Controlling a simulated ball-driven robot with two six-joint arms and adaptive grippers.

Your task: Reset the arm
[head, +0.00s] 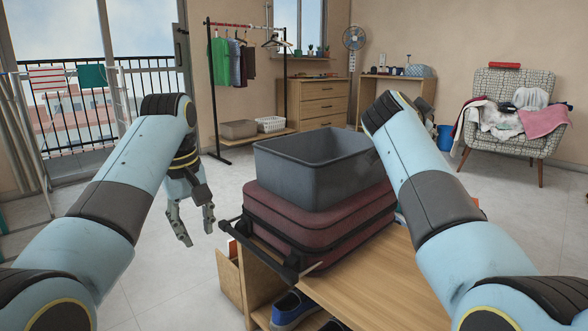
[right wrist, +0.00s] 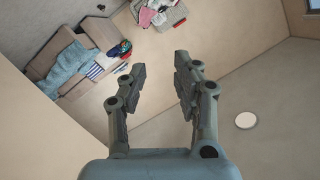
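My left gripper (head: 193,224) hangs pointing down at the left of the bench, in front of the clothes rack. Its two fingers are apart with nothing between them. My right arm comes in from the right in the head view and its gripper is hidden there behind the arm. In the right wrist view my right gripper (right wrist: 152,68) has its fingers spread apart and empty, with open room beyond them.
A grey bin (head: 300,180) stands on a maroon suitcase (head: 290,233) on the wooden bench (head: 375,295), between my arms. A clothes rack (head: 285,95) and drawers (head: 325,101) stand behind. An armchair (head: 510,85) with piled laundry is at the right.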

